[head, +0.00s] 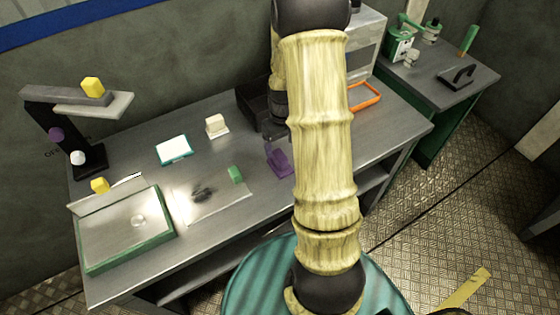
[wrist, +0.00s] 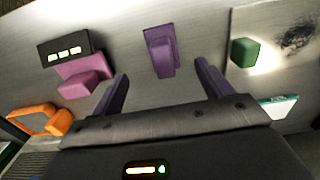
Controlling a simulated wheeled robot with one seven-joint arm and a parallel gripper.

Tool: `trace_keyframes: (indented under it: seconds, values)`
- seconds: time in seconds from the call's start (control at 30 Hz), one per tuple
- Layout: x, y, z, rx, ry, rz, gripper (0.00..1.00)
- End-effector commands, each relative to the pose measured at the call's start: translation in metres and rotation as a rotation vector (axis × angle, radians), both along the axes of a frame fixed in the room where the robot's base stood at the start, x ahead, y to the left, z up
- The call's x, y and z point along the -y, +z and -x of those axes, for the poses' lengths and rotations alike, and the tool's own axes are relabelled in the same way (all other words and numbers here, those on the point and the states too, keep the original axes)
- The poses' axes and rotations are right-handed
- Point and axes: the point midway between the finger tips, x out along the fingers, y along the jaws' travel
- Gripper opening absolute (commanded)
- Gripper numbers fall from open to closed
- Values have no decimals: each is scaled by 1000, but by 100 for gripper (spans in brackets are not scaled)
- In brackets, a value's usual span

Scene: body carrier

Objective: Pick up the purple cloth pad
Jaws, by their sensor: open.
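The purple cloth pad (head: 279,162) lies on the grey metal bench, just left of my arm in the head view. In the wrist view, the pad (wrist: 160,52) is a flat purple piece with a raised grip on top. My gripper (wrist: 161,70) is open, with its two purple fingers spread wide. The pad shows ahead of the fingertips, roughly centred between them, and nothing is held. In the head view my arm hides most of the gripper.
A green block (head: 235,174) sits on a smudged plate (head: 220,205) left of the pad. In the wrist view a pink pad (wrist: 88,82), a dark block with lights (wrist: 70,49) and an orange-framed tray (wrist: 55,122) are at left. A green-rimmed tray (head: 168,222) stands at the bench's left end.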

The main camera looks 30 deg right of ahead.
Motion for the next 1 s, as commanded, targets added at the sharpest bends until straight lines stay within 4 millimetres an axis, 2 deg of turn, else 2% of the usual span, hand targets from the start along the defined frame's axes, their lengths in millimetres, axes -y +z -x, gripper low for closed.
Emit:
trace_keyframes:
  seconds: [0.3,0.77,1.0]
  values:
    - [-1,-45,0,-3,0,-1,78]
    - [-1,-53,-1,-1,0,0,78]
    - [-3,-72,-7,-3,1,-1,78]
